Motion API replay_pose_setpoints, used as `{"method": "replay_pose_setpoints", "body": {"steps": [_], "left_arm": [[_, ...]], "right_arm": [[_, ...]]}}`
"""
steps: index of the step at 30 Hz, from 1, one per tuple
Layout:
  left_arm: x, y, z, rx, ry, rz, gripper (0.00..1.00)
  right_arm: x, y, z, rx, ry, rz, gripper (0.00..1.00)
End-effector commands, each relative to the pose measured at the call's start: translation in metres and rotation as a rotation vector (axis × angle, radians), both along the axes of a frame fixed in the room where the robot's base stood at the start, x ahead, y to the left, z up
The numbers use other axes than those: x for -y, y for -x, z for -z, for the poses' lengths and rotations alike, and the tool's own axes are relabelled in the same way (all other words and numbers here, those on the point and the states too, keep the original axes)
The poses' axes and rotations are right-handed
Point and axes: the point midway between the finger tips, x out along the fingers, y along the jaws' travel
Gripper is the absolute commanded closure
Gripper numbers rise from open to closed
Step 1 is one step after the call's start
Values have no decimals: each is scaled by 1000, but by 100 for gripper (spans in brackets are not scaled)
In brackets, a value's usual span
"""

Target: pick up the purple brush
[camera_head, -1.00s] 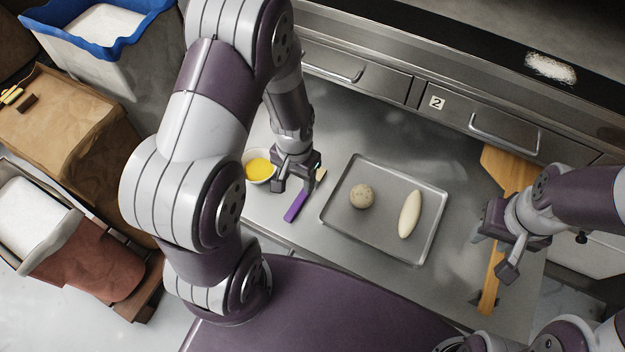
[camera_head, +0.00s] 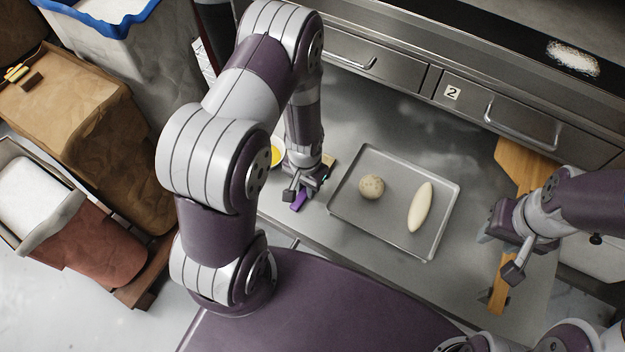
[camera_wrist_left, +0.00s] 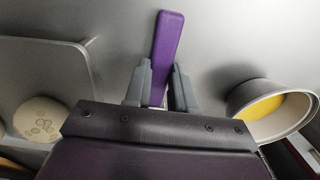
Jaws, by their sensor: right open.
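The purple brush (camera_head: 299,203) lies on the steel worktop left of the tray, mostly hidden by my left gripper (camera_head: 304,190) in the head view. A pale end of it shows behind the gripper. In the left wrist view the purple handle (camera_wrist_left: 166,40) runs between the two grey fingers of my left gripper (camera_wrist_left: 161,70), one finger close on each side. I cannot tell whether the fingers press on it. My right gripper (camera_head: 498,256) is open and empty above the wooden board at the right.
A metal tray (camera_head: 392,238) holds a round dough ball (camera_head: 371,187) and a long pale loaf (camera_head: 420,207). A bowl of yellow liquid (camera_wrist_left: 270,108) stands close beside my left gripper. A wooden board (camera_head: 516,165) lies at right. Drawers (camera_head: 520,120) line the back.

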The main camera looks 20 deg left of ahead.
Motion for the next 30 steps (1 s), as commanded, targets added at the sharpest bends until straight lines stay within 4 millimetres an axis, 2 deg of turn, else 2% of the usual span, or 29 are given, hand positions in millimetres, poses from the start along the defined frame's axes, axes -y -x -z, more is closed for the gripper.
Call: {"method": "replay_pose_setpoints", "body": {"steps": [11,14,19,30], "left_arm": [[0,0,-4,1,0,0,97],[0,-1,-14,2,0,0,97],[0,-1,-44,3,-1,0,97],[76,34,-93,3,0,8,97]], "right_arm": [[0,0,-1,0,0,0,60],[0,0,-5,0,0,0,60],[0,0,-15,0,0,0,60],[0,0,-30,0,0,0,60]]}}
